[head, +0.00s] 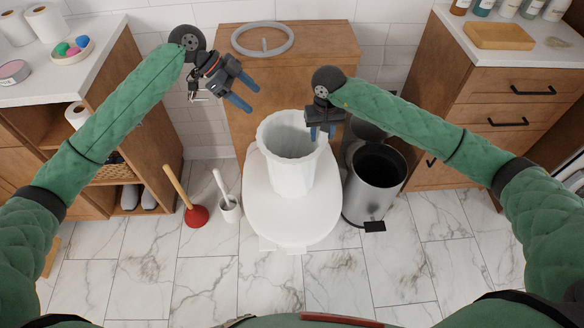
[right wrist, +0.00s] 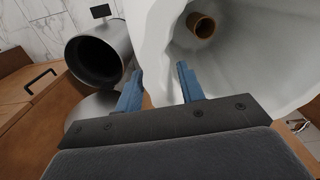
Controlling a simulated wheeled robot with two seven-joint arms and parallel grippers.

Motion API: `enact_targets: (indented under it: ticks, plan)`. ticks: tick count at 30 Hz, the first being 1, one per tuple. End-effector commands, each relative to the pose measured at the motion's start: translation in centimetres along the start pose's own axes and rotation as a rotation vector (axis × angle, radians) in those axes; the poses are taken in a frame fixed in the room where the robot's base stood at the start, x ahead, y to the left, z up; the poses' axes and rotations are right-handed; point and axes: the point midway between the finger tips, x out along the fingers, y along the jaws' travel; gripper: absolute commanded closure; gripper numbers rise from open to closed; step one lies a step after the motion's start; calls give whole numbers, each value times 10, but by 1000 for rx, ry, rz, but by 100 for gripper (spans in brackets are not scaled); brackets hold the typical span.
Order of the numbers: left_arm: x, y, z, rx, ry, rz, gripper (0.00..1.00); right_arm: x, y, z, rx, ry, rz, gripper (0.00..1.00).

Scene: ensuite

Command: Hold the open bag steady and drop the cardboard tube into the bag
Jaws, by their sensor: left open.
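The white open bag (head: 290,172) stands upright on the closed toilet lid (head: 262,210). The brown cardboard tube (right wrist: 202,26) is inside the bag in the right wrist view, where the bag's wall (right wrist: 148,30) also shows. The tube is hidden in the head view.
A metal bin (head: 375,190) stands close to the right of the toilet. A red plunger (head: 196,215) and a toilet brush (head: 228,205) stand at its left. A grey ring (head: 263,38) lies on the wooden box behind. Cabinets flank both sides.

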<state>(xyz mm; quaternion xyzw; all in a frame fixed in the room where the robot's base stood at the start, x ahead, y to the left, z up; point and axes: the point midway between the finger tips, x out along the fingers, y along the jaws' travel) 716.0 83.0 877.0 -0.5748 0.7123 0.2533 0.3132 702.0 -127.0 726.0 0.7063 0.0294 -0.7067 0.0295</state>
Motion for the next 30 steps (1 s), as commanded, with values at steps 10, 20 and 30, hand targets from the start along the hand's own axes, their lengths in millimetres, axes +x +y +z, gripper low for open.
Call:
enact_targets:
  ticks: [10, 20, 30]
  plan:
    - [0, 0, 0, 0, 0, 0, 34, -6, 0, -1, 0, 1, 0, 62]
    - [0, 0, 0, 0, 0, 0, 34, -60, 0, -1, -2, 4, -1, 62]
    - [0, 0, 0, 0, 0, 0, 34, -110, 0, -1, 0, 1, 0, 62]
